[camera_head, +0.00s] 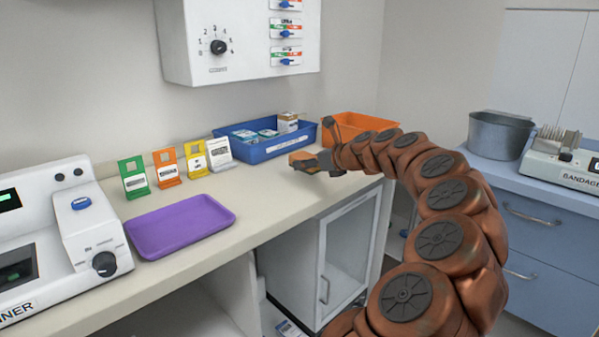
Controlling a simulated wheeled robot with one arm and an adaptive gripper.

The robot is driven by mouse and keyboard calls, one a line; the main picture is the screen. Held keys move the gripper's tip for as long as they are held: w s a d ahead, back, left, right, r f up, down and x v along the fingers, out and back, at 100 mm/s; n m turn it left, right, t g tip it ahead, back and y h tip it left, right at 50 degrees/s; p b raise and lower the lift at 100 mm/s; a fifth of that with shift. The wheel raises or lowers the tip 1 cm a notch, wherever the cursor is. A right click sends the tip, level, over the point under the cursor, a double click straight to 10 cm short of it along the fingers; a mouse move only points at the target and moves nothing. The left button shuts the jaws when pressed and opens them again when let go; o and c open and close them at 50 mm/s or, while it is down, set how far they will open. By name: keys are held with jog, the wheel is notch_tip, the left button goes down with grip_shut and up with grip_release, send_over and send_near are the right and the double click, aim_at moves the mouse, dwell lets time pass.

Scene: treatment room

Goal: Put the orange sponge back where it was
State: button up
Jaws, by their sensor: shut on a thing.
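My gripper (314,163) is above the counter in front of the blue bin, at the end of my arm, which curves in from the lower right. It is shut on a small orange thing, which looks like the orange sponge (299,157). The sponge shows only in small part at the left end of the gripper, and the fingers hide the rest. I cannot tell whether it touches the counter.
A blue bin (255,153) with packets and an orange bin (372,122) stand at the back. Green, orange, yellow and white label stands (167,168) line the wall. A purple tray (180,224) lies empty at left. A metal pot (497,135) stands right.

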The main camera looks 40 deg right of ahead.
aim_at(301, 178)
jog(key=shift+w+d+f, duration=0.15)
jog(key=shift+w+f, duration=0.05)
jog(key=shift+w, duration=0.85)
jog(key=shift+w+d+f, duration=0.1)
jog(key=shift+w+f, duration=0.05)
jog(key=shift+w, duration=0.9)
jog(key=shift+f+b, duration=0.65)
jog(key=shift+f, duration=1)
jog(key=shift+f, duration=0.15)
jog(key=o, duration=1)
jog(key=shift+s+r, duration=0.1)
jog(key=shift+r, duration=0.1)
jog(key=shift+s+r, duration=0.15)
jog(key=shift+s, duration=0.2)
jog(key=p+v, duration=0.1)
jog(key=v, duration=1)
jog(key=shift+s, duration=0.1)
